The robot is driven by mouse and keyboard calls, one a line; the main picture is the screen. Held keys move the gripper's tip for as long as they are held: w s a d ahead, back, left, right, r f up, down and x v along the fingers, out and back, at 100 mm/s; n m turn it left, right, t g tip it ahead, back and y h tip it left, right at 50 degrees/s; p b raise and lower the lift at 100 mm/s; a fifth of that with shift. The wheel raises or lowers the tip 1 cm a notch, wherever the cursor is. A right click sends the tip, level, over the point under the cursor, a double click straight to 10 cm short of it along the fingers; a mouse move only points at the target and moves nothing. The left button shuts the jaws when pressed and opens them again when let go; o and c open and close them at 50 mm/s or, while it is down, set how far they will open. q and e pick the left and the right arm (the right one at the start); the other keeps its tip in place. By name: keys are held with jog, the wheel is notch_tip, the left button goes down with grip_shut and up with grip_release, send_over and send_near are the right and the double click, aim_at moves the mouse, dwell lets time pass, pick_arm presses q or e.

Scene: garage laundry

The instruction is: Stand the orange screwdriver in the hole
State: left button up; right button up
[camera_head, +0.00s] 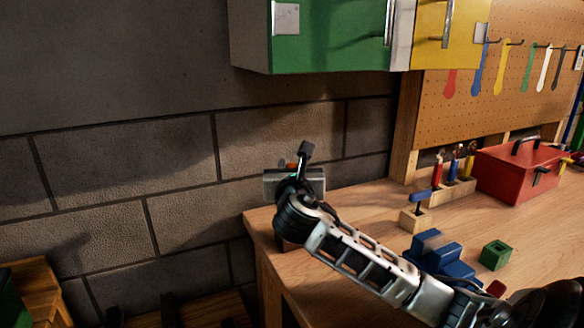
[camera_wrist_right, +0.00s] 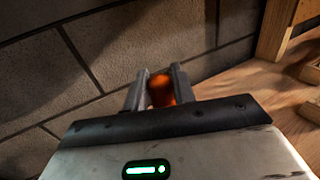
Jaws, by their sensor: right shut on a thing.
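My right gripper (camera_head: 300,163) is raised at the back left corner of the workbench, in front of the block wall. It is shut on an orange thing (camera_wrist_right: 161,90), which shows between the two fingers in the right wrist view; a small orange part also shows in the head view (camera_head: 292,166). It looks like the orange screwdriver's handle; its shaft and tip are hidden. A wooden rack (camera_head: 452,194) at the back of the bench holds several upright tools with coloured handles, well to the right of the gripper. I cannot make out an empty hole in it. My left gripper is out of view.
A small wooden block (camera_head: 415,218) with a blue-topped tool stands before the rack. A blue vise-like object (camera_head: 440,258), a green block (camera_head: 495,255) and a red toolbox (camera_head: 518,172) are on the bench. Cabinets (camera_head: 330,38) hang above. The bench's left edge lies under my right arm.

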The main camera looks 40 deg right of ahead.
jog(key=shift+f, duration=0.1)
jog(key=shift+f, duration=0.65)
jog(key=shift+f+b, duration=0.65)
jog(key=shift+f, duration=0.55)
jog(key=o, duration=1.1)
